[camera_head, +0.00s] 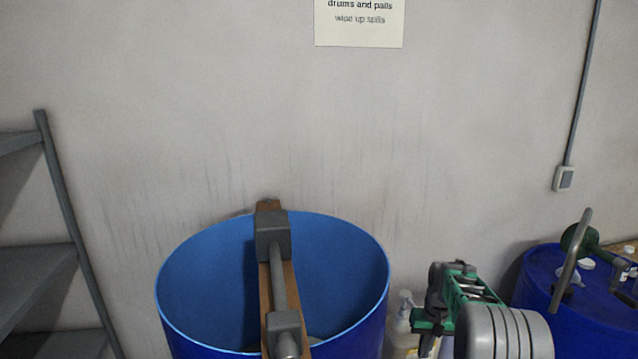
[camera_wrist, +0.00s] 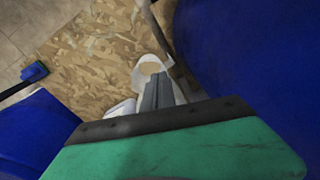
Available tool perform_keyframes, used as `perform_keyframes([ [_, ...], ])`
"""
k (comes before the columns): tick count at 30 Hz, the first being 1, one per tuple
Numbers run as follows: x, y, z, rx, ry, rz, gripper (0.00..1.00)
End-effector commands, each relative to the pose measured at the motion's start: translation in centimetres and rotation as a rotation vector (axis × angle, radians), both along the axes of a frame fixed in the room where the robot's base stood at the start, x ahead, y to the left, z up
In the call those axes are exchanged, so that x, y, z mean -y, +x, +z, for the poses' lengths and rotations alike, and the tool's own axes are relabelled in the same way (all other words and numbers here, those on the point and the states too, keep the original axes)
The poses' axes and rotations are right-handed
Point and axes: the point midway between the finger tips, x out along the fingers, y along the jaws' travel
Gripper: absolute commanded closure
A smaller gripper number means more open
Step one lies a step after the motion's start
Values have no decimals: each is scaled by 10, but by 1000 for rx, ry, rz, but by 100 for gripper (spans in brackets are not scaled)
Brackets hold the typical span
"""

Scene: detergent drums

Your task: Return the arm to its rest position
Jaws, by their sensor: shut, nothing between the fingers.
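My gripper (camera_head: 428,343) is at the lower right of the head view, between the open blue drum (camera_head: 372,325) and a second blue drum (camera_head: 535,290). Its green body and my grey ribbed wrist show there; the fingertips are hard to make out. In the wrist view my gripper (camera_wrist: 158,88) has its grey fingers together, pointing down with nothing between them. A white container (camera_wrist: 147,68) is beneath the fingers in that view; I cannot tell whether they touch.
A wooden board (camera_head: 264,295) with a grey fixture crosses the open drum. A dark green tool (camera_head: 578,240) and small white items sit on the right drum. Grey shelves (camera_head: 40,270) stand left. A white bottle (camera_head: 405,303) is beside my gripper. The wall is behind.

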Motion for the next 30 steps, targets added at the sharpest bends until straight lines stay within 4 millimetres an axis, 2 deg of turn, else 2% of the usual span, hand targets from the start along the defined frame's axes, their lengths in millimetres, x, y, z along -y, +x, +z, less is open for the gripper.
perform_keyframes([
  [3,-13,-47,-10,-60,1,-48,100],
  [5,-21,-74,-10,-87,-1,-71,100],
  [7,-33,-111,-6,-113,-8,-92,100],
  [12,-67,-208,21,-118,-41,-104,100],
  [15,-85,-255,37,-80,-60,-81,100],
  [18,-99,-286,52,-11,-75,-51,100],
  [21,-111,-292,77,112,-82,-12,100],
  [25,-118,-276,121,292,-86,29,100],
  [27,-122,-273,133,340,-85,44,100],
  [30,-129,-272,134,356,-80,67,100],
])
